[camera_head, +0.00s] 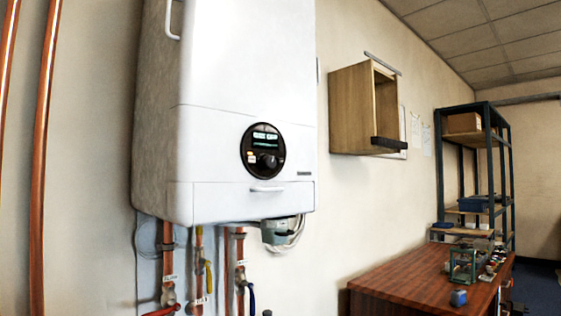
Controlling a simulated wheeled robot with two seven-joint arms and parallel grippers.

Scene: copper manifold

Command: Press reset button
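A white boiler (225,110) hangs on the wall left of centre. Its round black control panel (262,150) sits on the lower front, with a small display at the top, a dark knob in the middle and small light-coloured buttons beside the knob. Which of these is the reset button is too small to tell. Neither of my grippers shows in the head view.
Copper pipes (44,150) run up the wall at the left, and valved pipes (198,270) hang below the boiler. A wooden wall cabinet (350,110), a wooden bench (400,285) with small items and a metal shelf rack (440,180) stand to the right.

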